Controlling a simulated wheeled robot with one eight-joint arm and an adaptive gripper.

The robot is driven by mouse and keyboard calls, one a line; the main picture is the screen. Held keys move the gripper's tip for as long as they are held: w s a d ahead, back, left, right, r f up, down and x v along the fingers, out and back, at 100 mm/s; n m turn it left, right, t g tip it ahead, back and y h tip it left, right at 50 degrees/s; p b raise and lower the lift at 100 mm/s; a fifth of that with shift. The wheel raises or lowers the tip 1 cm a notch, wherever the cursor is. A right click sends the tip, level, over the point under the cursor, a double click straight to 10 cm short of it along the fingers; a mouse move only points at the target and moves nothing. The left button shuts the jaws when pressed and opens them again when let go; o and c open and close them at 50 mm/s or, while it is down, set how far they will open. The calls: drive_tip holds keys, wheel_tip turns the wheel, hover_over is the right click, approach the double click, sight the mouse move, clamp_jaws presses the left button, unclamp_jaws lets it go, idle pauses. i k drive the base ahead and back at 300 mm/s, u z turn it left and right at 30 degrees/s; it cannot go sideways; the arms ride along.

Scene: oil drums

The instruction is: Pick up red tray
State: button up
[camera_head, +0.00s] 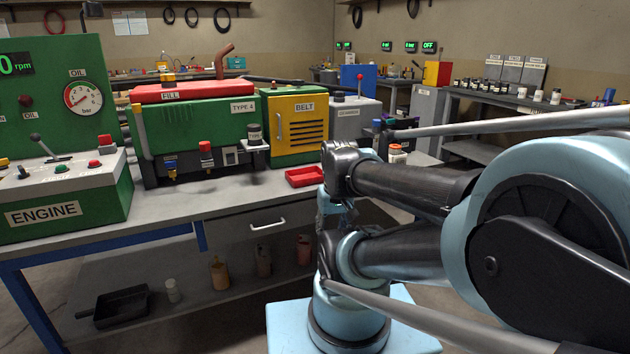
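A small red tray (304,177) lies on the grey workbench top (225,199), near its front edge, in front of the yellow BELT box. It looks shallow and empty. My folded arm fills the right side of the view, and its dark wrist end is just right of the tray. My gripper's fingers cannot be made out among the dark links there.
A green ENGINE console (66,192) stands on the bench at left. A green machine (200,129) with a red top and the yellow BELT box (300,128) stand behind the tray. The lower shelf holds a black pan (121,306) and several cans.

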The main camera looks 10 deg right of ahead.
sight(312, 175)
drive_tip(key=k, duration=1.2)
drive_tip(key=z, duration=0.7)
drive_tip(key=i, duration=1.65)
drive_tip(key=u, duration=0.1)
